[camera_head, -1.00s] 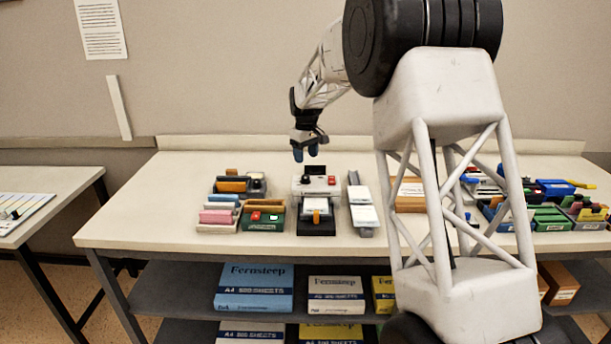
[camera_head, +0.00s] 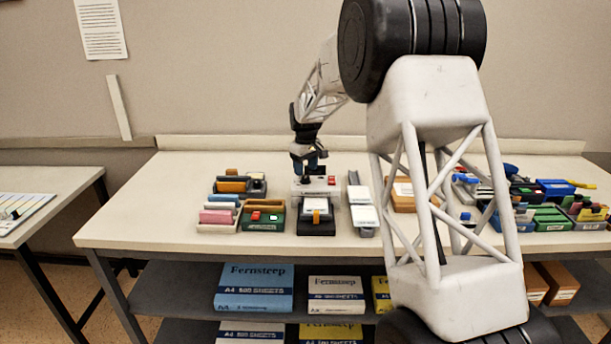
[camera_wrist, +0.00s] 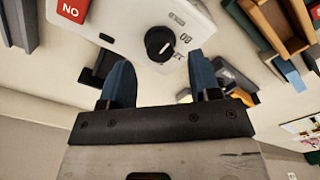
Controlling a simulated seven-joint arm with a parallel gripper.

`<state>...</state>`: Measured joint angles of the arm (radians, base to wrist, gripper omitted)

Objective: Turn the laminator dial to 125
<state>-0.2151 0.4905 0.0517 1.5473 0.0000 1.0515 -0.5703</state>
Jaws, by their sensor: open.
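The laminator (camera_head: 325,188) is a white box with a black front part, standing on the table in the head view; its white top also shows in the wrist view (camera_wrist: 120,20). Its black round dial (camera_wrist: 160,44) has a white pointer mark and printed numbers around it, too small and tilted to read surely. My gripper (camera_wrist: 160,80) is open, its two blue fingers apart, with the dial seen between and just beyond the fingertips. In the head view my gripper (camera_head: 309,168) is over the laminator's left side and hides the dial there.
A red "NO" button (camera_wrist: 73,8) is on the laminator top. Trays with orange and pink items (camera_head: 219,216) stand to the left, a grey rack with white cards (camera_head: 362,212) close on the right. Bare table lies at the front left (camera_head: 150,225).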

